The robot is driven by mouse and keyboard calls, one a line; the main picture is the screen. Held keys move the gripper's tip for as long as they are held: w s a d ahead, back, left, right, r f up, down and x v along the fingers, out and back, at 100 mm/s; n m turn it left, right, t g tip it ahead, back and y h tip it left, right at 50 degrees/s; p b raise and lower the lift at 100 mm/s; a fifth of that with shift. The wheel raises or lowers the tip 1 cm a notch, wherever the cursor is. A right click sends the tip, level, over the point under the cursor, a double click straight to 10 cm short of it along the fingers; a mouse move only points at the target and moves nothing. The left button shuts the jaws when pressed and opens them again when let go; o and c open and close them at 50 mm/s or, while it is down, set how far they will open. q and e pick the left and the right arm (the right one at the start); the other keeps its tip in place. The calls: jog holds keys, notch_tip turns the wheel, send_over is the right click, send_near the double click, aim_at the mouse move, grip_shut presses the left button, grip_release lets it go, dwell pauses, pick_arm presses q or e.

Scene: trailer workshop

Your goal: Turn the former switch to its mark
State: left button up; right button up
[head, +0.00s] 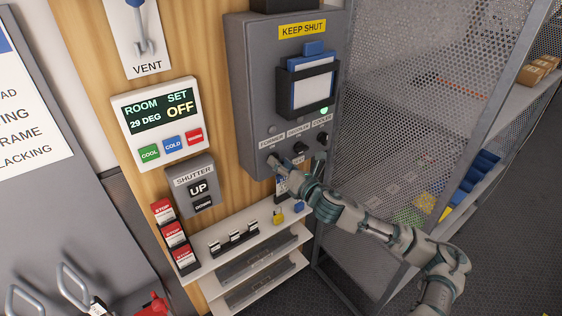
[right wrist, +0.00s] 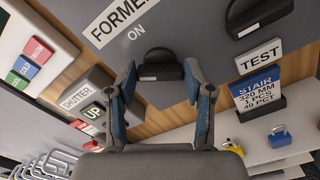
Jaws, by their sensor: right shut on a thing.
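The former switch is a black knob (right wrist: 163,63) under the FORMER label (right wrist: 122,18), which has ON printed below it, on the grey control box (head: 251,95). In the right wrist view the knob lies across the picture, with a small white strip at its lower left edge. My right gripper (right wrist: 160,78) has its two blue fingers at the knob's two ends, shut on it. In the head view this gripper (head: 279,166) is at the box's lower left and hides most of the knob. My left gripper is not in view.
Another black switch (head: 300,148) and the cooler switch (head: 323,137) sit close to the right. A green lamp (head: 325,111) glows above. A mesh panel (head: 390,110) stands right of the box. Below is a white shelf (head: 240,248) with padlocks (head: 278,216).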

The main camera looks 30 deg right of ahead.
jog(key=m+p, duration=0.1)
jog(key=m, duration=0.4)
jog(key=m+p, duration=0.1)
jog(key=m, duration=0.5)
jog(key=shift+d+f+p, duration=0.15)
jog(key=shift+d+p, duration=0.05)
jog(key=shift+p, duration=0.2)
jog(key=shift+m, duration=0.4)
jog(key=o, duration=1)
jog(key=shift+f, duration=0.1)
jog(key=shift+c, duration=0.2)
jog(key=shift+o, duration=1)
jog(key=shift+w+d, duration=0.15)
